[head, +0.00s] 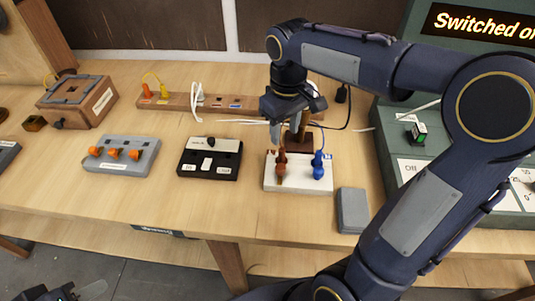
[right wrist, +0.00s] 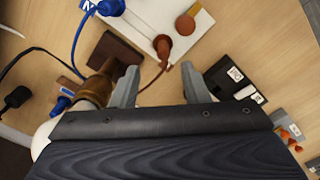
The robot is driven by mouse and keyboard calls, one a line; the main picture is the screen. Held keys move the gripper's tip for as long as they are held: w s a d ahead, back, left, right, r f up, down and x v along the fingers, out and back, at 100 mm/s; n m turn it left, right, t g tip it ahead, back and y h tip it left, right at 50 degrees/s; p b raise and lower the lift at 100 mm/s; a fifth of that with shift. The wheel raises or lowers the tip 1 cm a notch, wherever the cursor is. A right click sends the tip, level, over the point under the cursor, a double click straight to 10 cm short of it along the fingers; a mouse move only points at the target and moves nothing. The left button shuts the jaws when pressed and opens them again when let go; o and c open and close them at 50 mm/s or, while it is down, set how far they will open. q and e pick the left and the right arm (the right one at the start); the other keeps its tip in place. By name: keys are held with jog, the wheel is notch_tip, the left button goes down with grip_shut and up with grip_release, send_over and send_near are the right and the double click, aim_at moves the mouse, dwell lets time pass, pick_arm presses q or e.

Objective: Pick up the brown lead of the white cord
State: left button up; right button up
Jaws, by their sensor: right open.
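A white block (head: 298,183) on the table carries a brown terminal (head: 281,168) and a blue terminal (head: 318,168). In the right wrist view a thin brown lead (right wrist: 155,77) curves from the brown plug (right wrist: 163,46) toward the gap between my right fingers. My right gripper (head: 288,135) is open just above and behind the block; its fingers also show in the right wrist view (right wrist: 160,85). I cannot tell whether the lead lies between them. A white cord (head: 235,121) lies left of the gripper. My left gripper (head: 45,293) is partly in view at the bottom left edge; its jaws are unclear.
A brass-coloured holder (right wrist: 95,90) is close beside one right finger. A black switch box (head: 208,170), a grey box with orange knobs (head: 130,167) and a grey block (head: 352,211) stand nearby. A wooden rail (head: 180,101) lies behind. The green unit (head: 445,145) is at right.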

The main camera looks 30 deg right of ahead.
aim_at(282, 149)
jog(key=f, duration=0.7)
jog(key=shift+a+f, duration=0.25)
jog(key=shift+s, duration=0.1)
grip_shut()
jog(key=shift+r, duration=0.1)
